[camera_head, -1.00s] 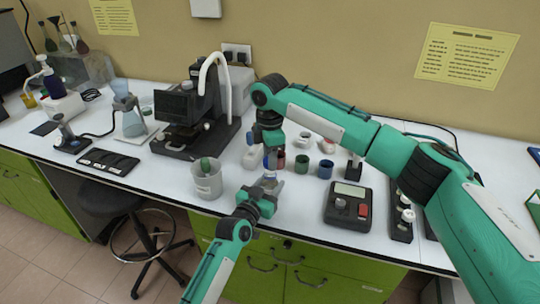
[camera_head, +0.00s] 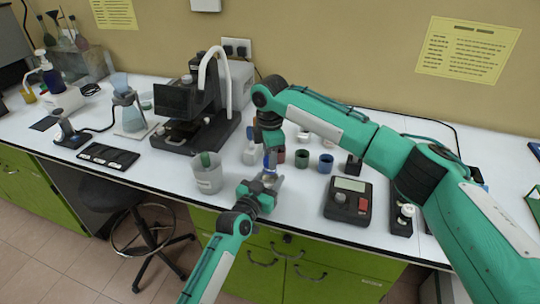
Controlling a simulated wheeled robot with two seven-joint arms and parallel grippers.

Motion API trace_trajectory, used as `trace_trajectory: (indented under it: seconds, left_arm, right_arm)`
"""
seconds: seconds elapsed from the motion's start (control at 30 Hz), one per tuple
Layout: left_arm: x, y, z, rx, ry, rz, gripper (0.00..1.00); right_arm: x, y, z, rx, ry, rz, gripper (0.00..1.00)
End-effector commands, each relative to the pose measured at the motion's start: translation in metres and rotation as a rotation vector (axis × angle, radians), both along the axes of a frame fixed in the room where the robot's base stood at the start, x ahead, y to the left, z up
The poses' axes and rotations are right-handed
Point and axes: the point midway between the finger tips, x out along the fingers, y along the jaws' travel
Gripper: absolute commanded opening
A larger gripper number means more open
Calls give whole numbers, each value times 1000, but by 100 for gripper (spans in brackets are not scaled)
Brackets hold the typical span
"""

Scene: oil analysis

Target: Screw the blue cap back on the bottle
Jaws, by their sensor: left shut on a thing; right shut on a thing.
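My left gripper (camera_head: 265,183) comes up from the bottom and is shut on a small bottle (camera_head: 269,175) at the front edge of the bench. My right gripper (camera_head: 269,149) points straight down above it, shut on the blue cap (camera_head: 270,160). The cap is right over the bottle's top. I cannot tell whether the cap and bottle touch or whether the threads are engaged. The fingers hide most of both.
A white beaker (camera_head: 207,178) stands left of the grippers. Small green (camera_head: 301,158) and blue (camera_head: 326,163) cups stand to the right, by a dark device with a display (camera_head: 348,200). A microscope-like machine (camera_head: 190,115) stands behind left.

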Motion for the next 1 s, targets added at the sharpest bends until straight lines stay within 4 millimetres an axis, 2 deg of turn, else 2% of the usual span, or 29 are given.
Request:
trace_trajectory:
  seconds: [0.67,0.77,1.0]
  left_arm:
    - [0,0,-1,1,2,0,0]
    - [0,0,-1,1,2,0,0]
    - [0,0,-1,1,2,0,0]
  right_arm:
    - [0,0,-11,1,0,-8,13]
    - [0,0,-12,1,1,-76,13]
    - [-1,1,-12,2,2,-460,13]
